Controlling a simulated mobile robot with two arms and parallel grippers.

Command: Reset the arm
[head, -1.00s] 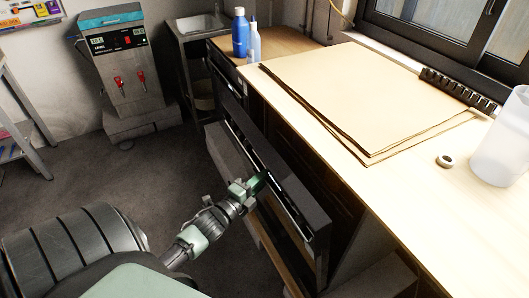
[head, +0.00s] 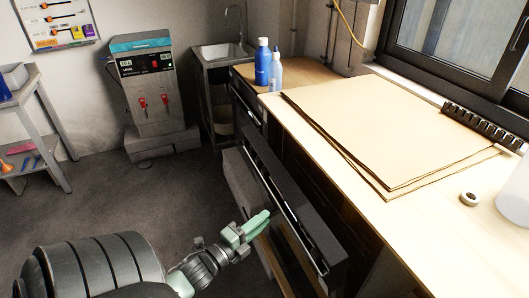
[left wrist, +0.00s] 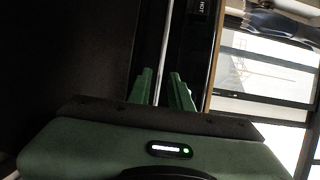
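My left gripper (head: 258,222) reaches in from the lower left of the head view, beside a dark oven front (head: 330,245) under the counter. Its green fingers also show in the left wrist view (left wrist: 163,92), apart with nothing held between them. A long silver handle (head: 285,215) runs along the dark front. In the left wrist view the handle (left wrist: 165,45) lies ahead, in line with the gap between the fingers. In the head view the fingertips appear clear of the handle, to its left. My right gripper is not in view.
The wooden counter (head: 420,215) carries brown sheets (head: 385,130), blue bottles (head: 262,65), a small ring (head: 469,199) and a black rack (head: 485,125). A grey machine (head: 148,90) and a sink (head: 220,55) stand at the back. The grey floor (head: 120,200) at left is open.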

